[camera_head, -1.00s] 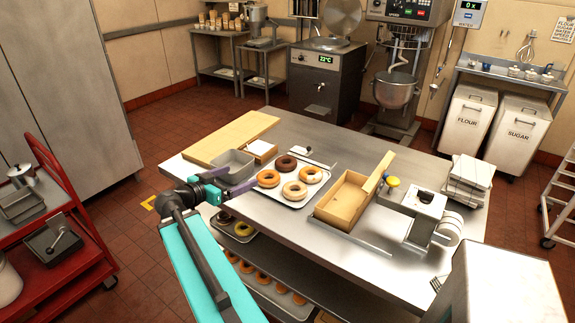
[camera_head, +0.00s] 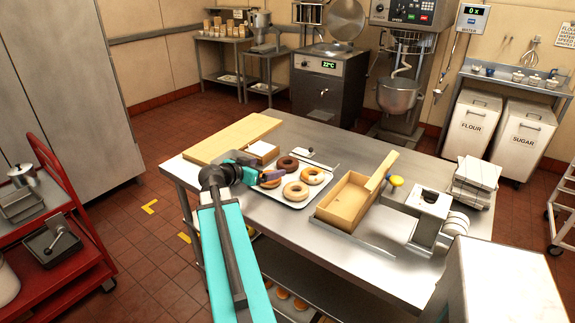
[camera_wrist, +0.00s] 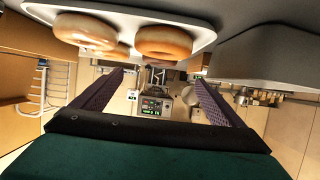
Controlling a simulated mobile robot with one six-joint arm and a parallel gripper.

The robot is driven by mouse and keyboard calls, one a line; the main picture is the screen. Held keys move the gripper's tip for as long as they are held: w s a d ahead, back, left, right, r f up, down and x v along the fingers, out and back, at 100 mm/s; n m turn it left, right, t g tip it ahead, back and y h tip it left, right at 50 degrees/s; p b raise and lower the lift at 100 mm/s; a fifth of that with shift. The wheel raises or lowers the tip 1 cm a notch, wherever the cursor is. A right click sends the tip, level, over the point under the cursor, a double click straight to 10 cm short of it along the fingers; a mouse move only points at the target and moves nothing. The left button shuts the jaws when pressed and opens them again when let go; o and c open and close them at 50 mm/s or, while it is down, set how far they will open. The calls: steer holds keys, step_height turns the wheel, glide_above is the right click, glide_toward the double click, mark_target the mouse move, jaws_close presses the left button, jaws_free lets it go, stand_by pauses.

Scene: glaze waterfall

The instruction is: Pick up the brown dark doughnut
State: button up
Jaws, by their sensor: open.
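The dark brown doughnut (camera_head: 288,163) lies at the back of a light tray (camera_head: 296,205) on the steel table in the head view. I cannot make it out in the wrist view. My gripper (camera_head: 274,177) is open, with nothing seen between its purple fingers, at the left side of the tray, left of and nearer than the dark doughnut. Both fingers also show in the wrist view (camera_wrist: 157,80). An orange-brown doughnut (camera_head: 270,184) is partly hidden by my gripper. A glazed doughnut (camera_head: 313,176) and a pale one (camera_head: 295,191) lie to the right.
A wooden box (camera_head: 345,203) stands right of the tray. A wooden board (camera_head: 225,140) and a small white-topped box (camera_head: 262,150) lie behind and left. A grey pan (camera_wrist: 262,55) shows beside the tray in the wrist view.

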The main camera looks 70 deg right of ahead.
mark_target(279, 165)
steer(key=shift+d, duration=0.2)
stand_by(0.3)
steer(key=p+x, duration=0.2)
steer(key=x, duration=0.4)
steer(key=shift+s+d, duration=0.15)
steer(key=shift+d, duration=0.25)
steer(key=shift+p+x, duration=0.35)
steer(key=shift+x, duration=0.5)
steer(key=shift+f, duration=0.2)
